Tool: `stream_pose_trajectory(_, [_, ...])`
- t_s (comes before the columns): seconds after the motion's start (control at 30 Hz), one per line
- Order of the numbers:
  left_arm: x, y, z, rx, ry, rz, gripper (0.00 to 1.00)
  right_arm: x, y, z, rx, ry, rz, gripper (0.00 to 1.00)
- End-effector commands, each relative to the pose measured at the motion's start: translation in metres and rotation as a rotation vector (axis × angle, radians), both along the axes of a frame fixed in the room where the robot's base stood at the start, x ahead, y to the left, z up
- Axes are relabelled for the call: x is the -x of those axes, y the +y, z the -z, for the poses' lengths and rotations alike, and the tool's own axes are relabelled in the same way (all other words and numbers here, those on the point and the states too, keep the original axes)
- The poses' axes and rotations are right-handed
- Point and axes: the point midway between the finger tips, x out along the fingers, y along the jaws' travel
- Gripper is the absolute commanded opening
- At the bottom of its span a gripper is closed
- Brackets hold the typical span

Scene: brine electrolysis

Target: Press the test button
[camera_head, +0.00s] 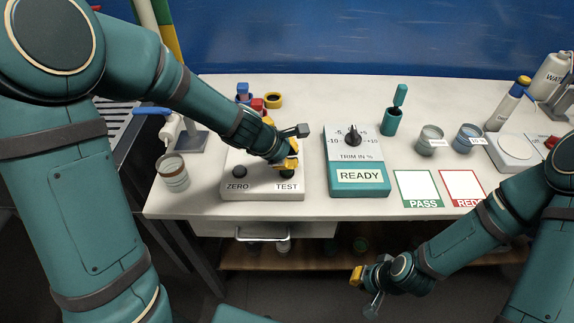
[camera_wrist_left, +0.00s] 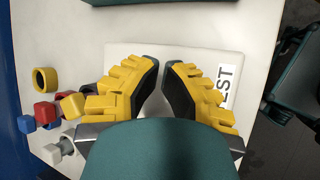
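The white button box (camera_head: 262,194) stands near the table's front edge, with a dark ZERO button (camera_head: 239,172) on the left and a dark TEST button (camera_head: 288,174) on the right. My left gripper (camera_head: 291,164) points down right over the TEST button and partly hides it; contact cannot be made out. In the left wrist view its yellow fingers (camera_wrist_left: 161,66) stand close together with a narrow empty gap. The button is hidden there, and part of the TEST label (camera_wrist_left: 228,90) shows beside the right finger. My right gripper (camera_head: 366,288) hangs low before the table; its fingers are unclear.
A teal trim unit (camera_head: 358,187) reading READY stands right of the box. Green PASS (camera_head: 418,188) and red REDO (camera_head: 462,185) cards lie further right, with cups (camera_head: 430,140) behind. Coloured rings (camera_head: 272,100) lie behind my left gripper. A jar (camera_head: 172,172) stands at left.

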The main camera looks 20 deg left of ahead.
Motion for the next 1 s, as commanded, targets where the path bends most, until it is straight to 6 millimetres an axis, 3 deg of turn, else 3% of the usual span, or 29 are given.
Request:
stream_pose_trajectory(0.53, [0.0, 0.0, -0.01, 0.0, -0.001, -0.001, 0.0, 0.0, 0.0, -0.01, 0.0, 0.0, 0.0, 0.0])
stream_pose_trajectory(1.0, [0.0, 0.0, -0.053, 0.0, -0.001, -0.001, 0.0, 0.0, 0.0, -0.051, 0.0, 0.0, 0.0, 0.0])
